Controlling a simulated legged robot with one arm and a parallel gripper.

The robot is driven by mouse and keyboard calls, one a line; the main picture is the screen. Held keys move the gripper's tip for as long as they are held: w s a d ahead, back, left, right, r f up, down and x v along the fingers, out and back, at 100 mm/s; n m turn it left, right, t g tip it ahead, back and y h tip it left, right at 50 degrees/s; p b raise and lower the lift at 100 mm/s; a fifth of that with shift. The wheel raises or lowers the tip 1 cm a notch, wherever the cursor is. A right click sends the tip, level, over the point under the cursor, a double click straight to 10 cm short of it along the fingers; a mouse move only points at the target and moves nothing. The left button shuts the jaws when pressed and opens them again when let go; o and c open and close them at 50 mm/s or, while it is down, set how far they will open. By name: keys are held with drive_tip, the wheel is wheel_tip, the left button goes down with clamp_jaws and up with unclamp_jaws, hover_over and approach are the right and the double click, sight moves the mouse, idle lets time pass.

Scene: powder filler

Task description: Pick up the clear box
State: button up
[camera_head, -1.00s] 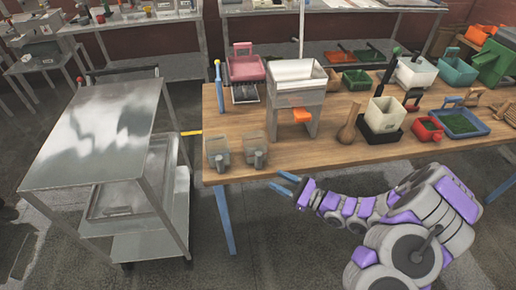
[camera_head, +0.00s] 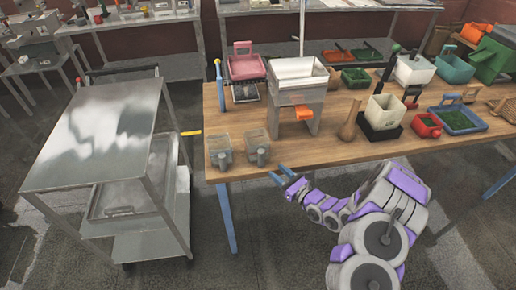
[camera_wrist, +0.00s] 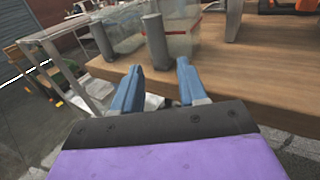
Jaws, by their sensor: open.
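Two clear boxes with grey cylindrical handles stand side by side at the near left corner of the wooden table. The left clear box (camera_head: 220,151) and the right clear box (camera_head: 256,147) show in the head view. In the wrist view the left box (camera_wrist: 124,32) and the right box (camera_wrist: 178,36) are ahead of my gripper, their handles facing me. My gripper (camera_head: 279,174) is open and empty, just off the table's front edge, near and slightly right of the right box. Its two blue fingers (camera_wrist: 157,80) point toward the right box's handle.
The wooden table (camera_head: 350,149) holds a metal powder filler (camera_head: 297,95) behind the boxes and a wooden pestle-like object (camera_head: 350,120) to their right. A white container on a black base (camera_head: 381,115) is farther right. A metal cart (camera_head: 100,135) stands left.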

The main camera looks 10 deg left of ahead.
sight(263, 161)
drive_tip(key=x, duration=0.3)
drive_tip(key=shift+s+a, duration=0.1)
drive_tip(key=shift+s, duration=0.1)
drive_tip(key=b+x, duration=0.1)
drive_tip(key=x, duration=0.2)
drive_tip(key=shift+w+r, duration=0.15)
drive_tip(key=shift+w, duration=0.15)
drive_tip(key=shift+w+a, duration=0.2)
drive_tip(key=shift+w, duration=0.05)
drive_tip(key=shift+w+a, duration=0.1)
drive_tip(key=shift+a, duration=0.4)
drive_tip(key=shift+d, duration=0.3)
drive_tip(key=c, duration=0.5)
clamp_jaws()
drive_tip(key=shift+a, duration=0.1)
